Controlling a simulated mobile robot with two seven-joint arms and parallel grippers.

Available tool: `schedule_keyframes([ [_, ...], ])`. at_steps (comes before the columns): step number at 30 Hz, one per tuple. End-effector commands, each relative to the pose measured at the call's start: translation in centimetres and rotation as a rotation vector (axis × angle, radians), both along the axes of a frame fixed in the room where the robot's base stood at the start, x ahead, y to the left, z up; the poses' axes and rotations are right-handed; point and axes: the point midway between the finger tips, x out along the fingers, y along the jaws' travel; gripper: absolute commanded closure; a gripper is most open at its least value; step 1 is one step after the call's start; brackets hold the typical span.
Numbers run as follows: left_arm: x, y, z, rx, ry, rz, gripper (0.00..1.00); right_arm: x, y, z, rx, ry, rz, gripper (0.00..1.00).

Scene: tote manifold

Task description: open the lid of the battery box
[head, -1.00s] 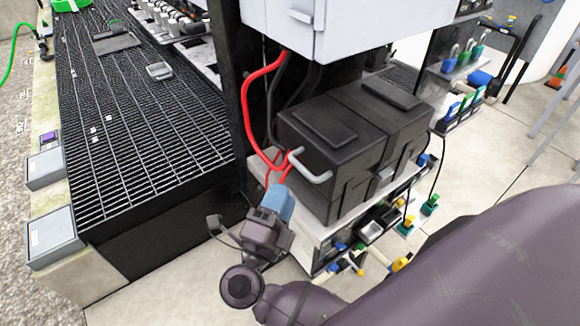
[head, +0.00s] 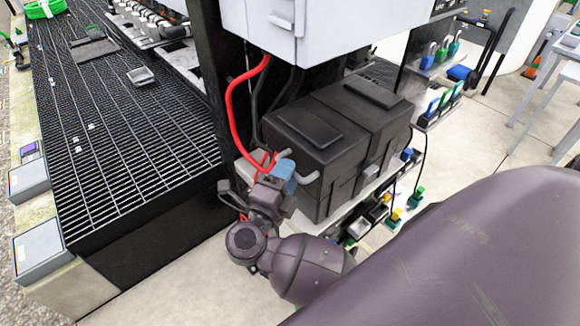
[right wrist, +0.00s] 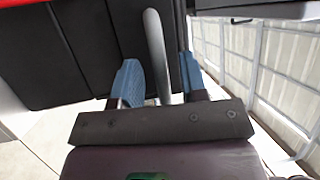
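The battery box (head: 340,135) is a black case with its lid down, standing on a white shelf under a grey cabinet. A light grey bar handle (head: 308,178) sticks out of its near side. My right gripper (head: 284,172) is at this handle and hides part of it. In the right wrist view the handle (right wrist: 155,50) runs between the two blue fingers of the gripper (right wrist: 158,82), with gaps on both sides. The fingers are apart. The black box (right wrist: 60,55) fills the upper left there. My left gripper is not in view.
Red and black cables (head: 232,110) hang from the grey cabinet (head: 310,30) beside the box. A dark post (head: 208,75) and a grated platform (head: 125,130) stand to the left. Coloured padlocks and tags (head: 395,215) are below and right of the box.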

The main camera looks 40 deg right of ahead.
Motion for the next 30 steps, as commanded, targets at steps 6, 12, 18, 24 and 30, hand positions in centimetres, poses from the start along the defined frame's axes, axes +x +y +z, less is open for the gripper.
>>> schedule_keyframes([
  [6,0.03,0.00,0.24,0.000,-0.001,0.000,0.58,0.67,-1.24,0.29,0.000,-0.001,0.000,0.60],
  [12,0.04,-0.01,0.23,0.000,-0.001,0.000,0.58,0.73,-1.39,0.28,0.000,-0.001,0.000,0.60],
  [18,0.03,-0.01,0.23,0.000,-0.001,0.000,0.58,0.71,-1.36,0.27,-0.001,0.000,0.000,0.76],
  [24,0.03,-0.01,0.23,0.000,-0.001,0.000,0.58,0.71,-1.35,0.26,0.000,0.000,0.000,1.00],
  [30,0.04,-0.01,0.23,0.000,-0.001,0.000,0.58,0.71,-1.34,0.26,0.000,0.000,0.000,1.00],
])
